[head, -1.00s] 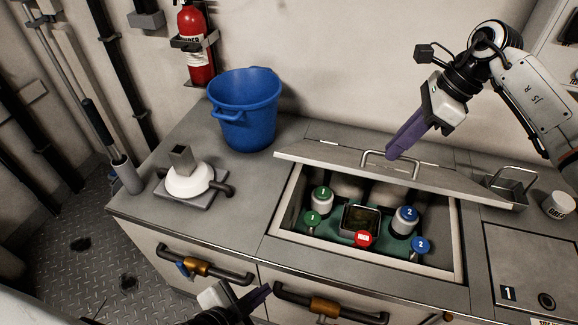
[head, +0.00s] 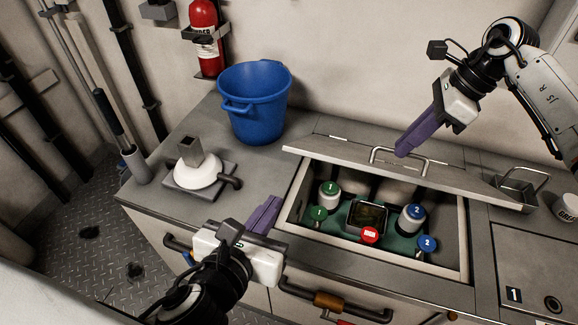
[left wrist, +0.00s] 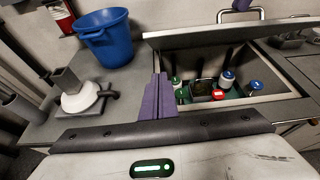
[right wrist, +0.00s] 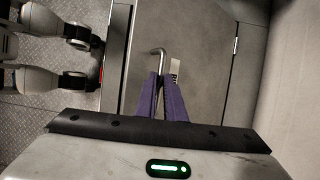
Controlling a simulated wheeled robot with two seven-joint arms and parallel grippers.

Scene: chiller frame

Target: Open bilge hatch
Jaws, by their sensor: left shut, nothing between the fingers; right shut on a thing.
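The bilge hatch lid (head: 340,157) is raised and tilted on its back edge, with the bay below showing. In the head view, my right gripper (head: 402,150) is shut on the lid's metal handle (head: 385,150). My left gripper (head: 268,208) is shut and empty, above the counter's front edge left of the opening. Its closed fingers also show in the left wrist view (left wrist: 158,90), with the lid's edge (left wrist: 220,34) beyond.
Inside the bay are green-capped (head: 329,187) and blue-capped (head: 416,211) fittings, a red cap (head: 370,235) and a dark square box (head: 367,214). A blue bucket (head: 253,100) and a white domed fitting (head: 195,174) stand left on the counter. A white cup (head: 567,206) is at right.

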